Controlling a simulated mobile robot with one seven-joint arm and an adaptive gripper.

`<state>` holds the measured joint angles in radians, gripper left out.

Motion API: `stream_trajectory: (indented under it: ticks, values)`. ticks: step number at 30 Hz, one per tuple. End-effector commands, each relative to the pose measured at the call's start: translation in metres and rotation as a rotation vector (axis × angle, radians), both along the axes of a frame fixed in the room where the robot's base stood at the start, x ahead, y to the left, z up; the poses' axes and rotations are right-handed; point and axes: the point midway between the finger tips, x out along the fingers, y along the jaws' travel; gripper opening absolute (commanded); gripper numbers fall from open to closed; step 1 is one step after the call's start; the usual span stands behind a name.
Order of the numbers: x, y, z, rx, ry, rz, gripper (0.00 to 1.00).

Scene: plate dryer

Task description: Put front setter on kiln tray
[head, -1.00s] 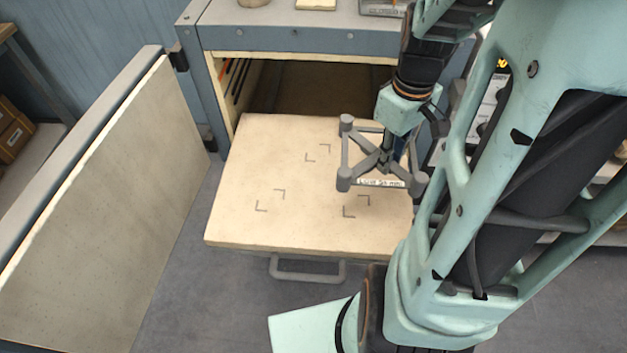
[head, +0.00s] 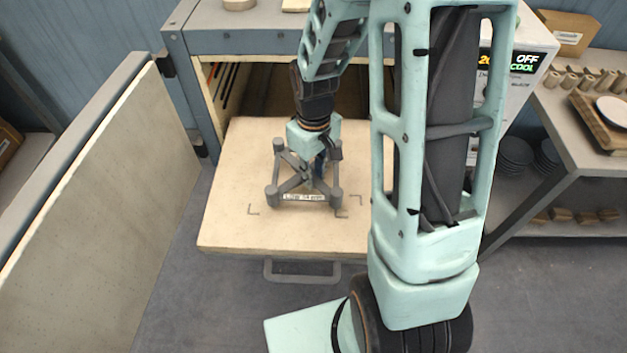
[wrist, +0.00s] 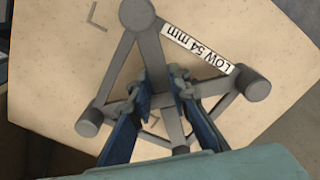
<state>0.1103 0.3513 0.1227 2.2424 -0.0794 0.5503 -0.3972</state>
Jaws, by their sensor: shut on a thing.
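The front setter (head: 306,187) is a grey frame with round corner posts and a white label reading "LOW 54 mm". It shows large in the wrist view (wrist: 148,50). My gripper (wrist: 161,92) is shut on its central bars, with a blue finger on either side. In the head view my gripper (head: 318,170) is partly hidden behind the setter and wrist. The setter is over the kiln tray (head: 235,180), a cream slab with dark corner marks. I cannot tell whether its posts touch the tray. Some corner marks are hidden beneath it.
The kiln (head: 185,70) stands open behind the tray. Its door (head: 100,190) is swung out at the left. A tray handle (head: 305,278) juts out in front. A shelf (head: 590,170) with plates and small pots stands at the right. My arm hides the tray's right side.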

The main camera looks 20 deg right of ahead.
Motion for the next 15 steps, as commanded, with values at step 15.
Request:
stream_trajectory:
  ticks: [15]
  values:
    - [0.000, 0.000, -0.030, -0.001, 0.000, 0.001, 0.00]
